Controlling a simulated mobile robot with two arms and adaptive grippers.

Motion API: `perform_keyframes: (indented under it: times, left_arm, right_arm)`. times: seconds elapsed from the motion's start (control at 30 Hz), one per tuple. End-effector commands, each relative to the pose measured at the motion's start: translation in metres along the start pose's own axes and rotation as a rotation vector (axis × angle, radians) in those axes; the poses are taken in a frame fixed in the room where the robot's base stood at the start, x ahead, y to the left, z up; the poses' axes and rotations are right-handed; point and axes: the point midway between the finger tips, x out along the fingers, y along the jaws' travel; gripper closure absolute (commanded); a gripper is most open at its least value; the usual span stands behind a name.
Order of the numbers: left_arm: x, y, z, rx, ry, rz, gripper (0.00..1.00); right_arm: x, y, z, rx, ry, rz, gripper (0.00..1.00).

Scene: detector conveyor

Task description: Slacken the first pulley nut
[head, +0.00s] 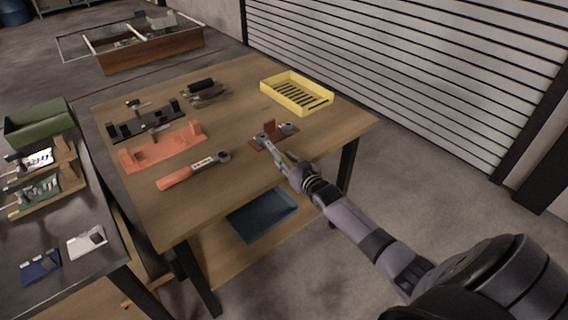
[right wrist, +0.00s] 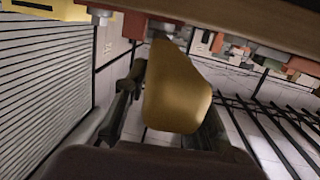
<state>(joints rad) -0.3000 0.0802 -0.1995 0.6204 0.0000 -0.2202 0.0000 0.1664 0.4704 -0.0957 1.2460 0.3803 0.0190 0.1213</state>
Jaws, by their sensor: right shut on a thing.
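My right gripper (head: 290,165) reaches in over the right front edge of the wooden table. It is shut on a slim tool, probably a wrench, whose gold-coloured end (right wrist: 178,95) fills the space between the fingers in the right wrist view. The tool's far end lies at a small red-brown bracket fixture (head: 271,130) with grey round parts (head: 288,128) on it. These may be the pulleys and nuts, but they are too small to tell apart. I cannot tell whether the tool sits on a nut. My left gripper is not in view.
A yellow slotted tray (head: 297,93) stands at the table's back right. An orange-handled tool (head: 193,170), an orange fixture (head: 163,148) and a black fixture (head: 145,122) lie to the left. A blue bin (head: 262,215) sits on the lower shelf. The table's middle is clear.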

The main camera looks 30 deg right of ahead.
Motion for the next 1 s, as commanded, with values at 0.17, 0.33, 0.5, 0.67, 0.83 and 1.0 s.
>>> perform_keyframes:
  times: [0.17, 0.33, 0.5, 0.67, 0.83, 1.0]
  left_arm:
    - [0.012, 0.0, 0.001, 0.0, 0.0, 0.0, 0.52]
    - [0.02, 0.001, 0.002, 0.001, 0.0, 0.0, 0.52]
    - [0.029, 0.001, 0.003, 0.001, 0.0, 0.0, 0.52]
    - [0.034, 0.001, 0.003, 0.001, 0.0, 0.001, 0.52]
    - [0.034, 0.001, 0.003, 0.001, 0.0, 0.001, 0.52]
    - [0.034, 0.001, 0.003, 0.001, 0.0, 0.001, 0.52]
  right_arm:
    - [0.001, 0.006, 0.001, -0.007, 0.001, -0.031, 1.0]
    - [0.001, 0.009, -0.001, -0.011, 0.005, -0.056, 1.0]
    - [0.001, 0.013, -0.001, -0.014, 0.006, -0.08, 1.0]
    - [0.001, 0.016, -0.001, -0.014, 0.002, -0.097, 1.0]
    - [0.0, 0.016, -0.002, -0.013, 0.0, -0.102, 1.0]
    - [0.0, 0.016, -0.001, -0.012, -0.001, -0.101, 1.0]
